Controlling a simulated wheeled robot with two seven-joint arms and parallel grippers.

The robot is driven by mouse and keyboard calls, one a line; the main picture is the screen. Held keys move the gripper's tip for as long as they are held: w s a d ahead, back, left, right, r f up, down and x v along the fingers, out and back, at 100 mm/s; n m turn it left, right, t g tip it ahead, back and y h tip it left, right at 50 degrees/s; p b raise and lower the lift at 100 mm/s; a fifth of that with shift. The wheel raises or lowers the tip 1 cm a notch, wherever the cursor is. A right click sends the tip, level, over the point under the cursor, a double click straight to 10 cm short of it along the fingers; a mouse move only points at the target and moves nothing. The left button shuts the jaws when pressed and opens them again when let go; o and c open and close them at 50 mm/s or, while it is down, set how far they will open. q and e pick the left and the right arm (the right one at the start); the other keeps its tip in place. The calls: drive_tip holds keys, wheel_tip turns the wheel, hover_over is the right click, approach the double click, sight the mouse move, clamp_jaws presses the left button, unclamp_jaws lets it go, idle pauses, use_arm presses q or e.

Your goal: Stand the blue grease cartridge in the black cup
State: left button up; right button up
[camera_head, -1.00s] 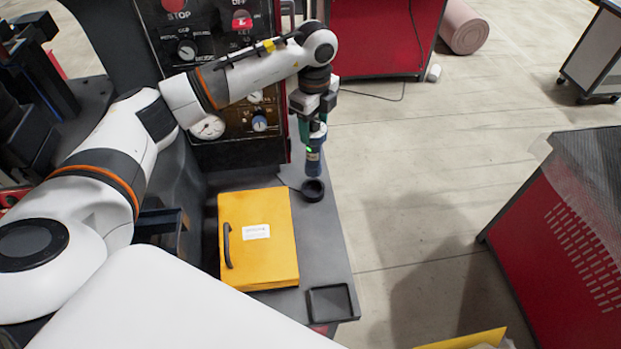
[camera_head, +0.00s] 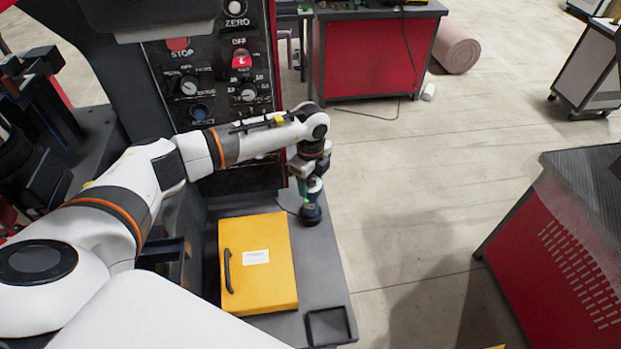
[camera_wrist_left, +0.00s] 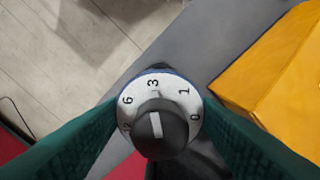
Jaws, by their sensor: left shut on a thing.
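My left gripper (camera_head: 307,185) is shut on the blue grease cartridge (camera_head: 313,197), with the cartridge upright and pointing down. In the left wrist view the cartridge's end (camera_wrist_left: 155,115) shows a white numbered dial with a dark knob and a blue rim, between two green fingers. The black cup (camera_head: 311,216) is on the grey bench directly under the cartridge. The cartridge's lower end is at or inside the cup's mouth; I cannot tell how deep. My right gripper is not in view.
A yellow box with a handle (camera_head: 258,285) stands on the bench close to the cup. A shallow black tray (camera_head: 328,326) lies at the near corner. A dark control panel (camera_head: 215,85) rises behind my left arm. The bench edge is just right of the cup.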

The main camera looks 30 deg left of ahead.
use_arm(q)
drive_tip(key=o, duration=1)
drive_tip(key=shift+f, duration=0.1)
drive_tip(key=o, duration=0.3)
drive_tip(key=shift+o, duration=0.7)
wheel_tip(320, 180, up, 11)
drive_tip(key=b, duration=0.4)
drive_tip(key=shift+r, duration=0.65)
